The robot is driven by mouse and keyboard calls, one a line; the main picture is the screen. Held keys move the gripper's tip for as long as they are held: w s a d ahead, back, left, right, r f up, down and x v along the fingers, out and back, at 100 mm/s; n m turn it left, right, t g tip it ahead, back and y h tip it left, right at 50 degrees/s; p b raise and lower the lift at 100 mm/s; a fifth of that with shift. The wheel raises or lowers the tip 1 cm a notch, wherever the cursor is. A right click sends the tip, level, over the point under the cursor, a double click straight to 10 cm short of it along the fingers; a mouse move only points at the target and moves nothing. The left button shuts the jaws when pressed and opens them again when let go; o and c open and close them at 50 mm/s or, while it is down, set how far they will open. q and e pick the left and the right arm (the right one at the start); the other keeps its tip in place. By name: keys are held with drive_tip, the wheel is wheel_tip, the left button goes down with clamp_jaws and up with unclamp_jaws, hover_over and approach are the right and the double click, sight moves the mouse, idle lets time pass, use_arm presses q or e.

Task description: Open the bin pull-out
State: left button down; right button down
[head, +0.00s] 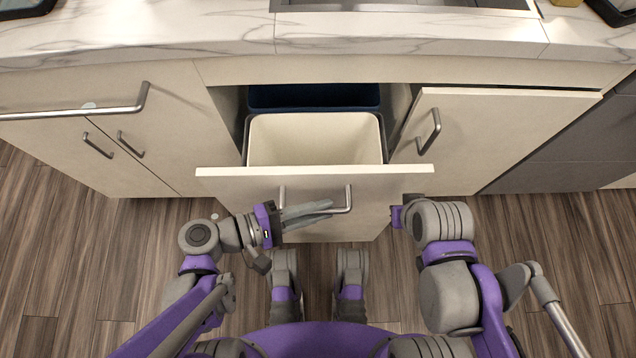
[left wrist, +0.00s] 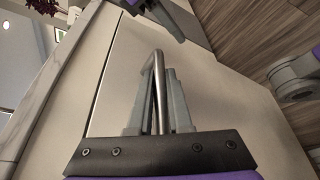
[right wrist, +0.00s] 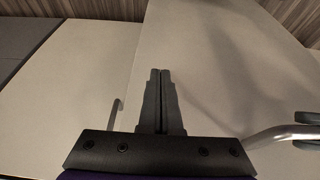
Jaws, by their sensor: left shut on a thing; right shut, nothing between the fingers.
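The bin pull-out (head: 228,190) stands out from the cabinet. A white bin (head: 315,140) and a dark blue bin (head: 313,96) behind it show inside. Its metal bar handle (head: 350,198) is on the front panel. My left gripper (head: 312,212) is shut on this handle. In the left wrist view its fingers (left wrist: 160,100) lie on both sides of the handle bar (left wrist: 159,65). My right gripper is beside the panel's right edge in the head view, its fingers mostly hidden there. In the right wrist view its fingers (right wrist: 160,78) are shut and empty.
A cabinet front (head: 500,140) with a vertical handle (head: 429,132) is on the right. Cabinet doors (head: 140,135) with handles are on the left. The marble-look countertop (head: 410,38) runs above. Wood floor (head: 60,260) lies open on both sides.

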use_arm(q)
drive_tip(key=shift+s, duration=0.3)
drive_tip(key=c, duration=0.8)
unclamp_jaws()
drive_tip(key=shift+c, duration=0.2)
drive_tip(key=shift+a, duration=0.1)
drive_tip(key=p+v, duration=0.1)
drive_tip(key=v, duration=0.9)
drive_tip(key=shift+a+p, duration=0.3)
drive_tip(key=shift+s+r, duration=0.1)
drive_tip(key=shift+s, duration=0.05)
